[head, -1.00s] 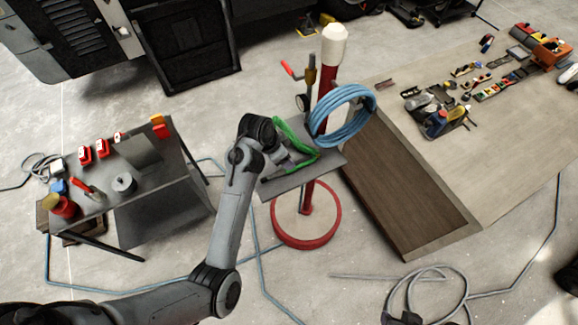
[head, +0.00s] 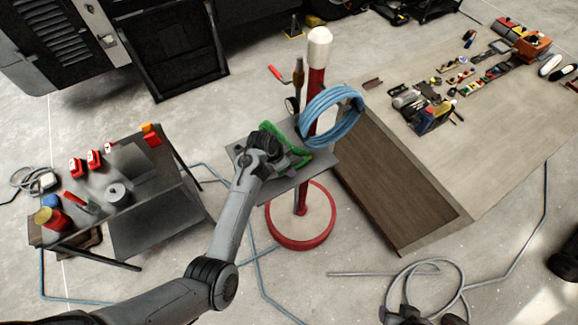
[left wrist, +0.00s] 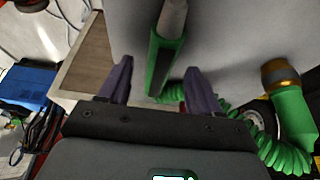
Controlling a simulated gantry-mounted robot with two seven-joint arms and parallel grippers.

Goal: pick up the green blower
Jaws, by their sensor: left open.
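The green blower (left wrist: 165,58) shows in the left wrist view, with a grey metal nozzle pointing to the top of the picture. Its body lies between the two purple fingers of my left gripper (left wrist: 160,66), which is open, with a gap on both sides. A coiled green hose (left wrist: 283,155) runs right from it to a brass-coloured fitting (left wrist: 278,72). In the head view the green hose (head: 292,150) shows on the grey shelf (head: 285,185) of the stand, and my left wrist hides most of the blower.
The stand's red and white post (head: 315,85) rises right behind the shelf, with a blue hose coil (head: 332,115) hung on it. A metal workbench (head: 150,200) with red items stands left. A brown board (head: 395,180) lies on the floor to the right.

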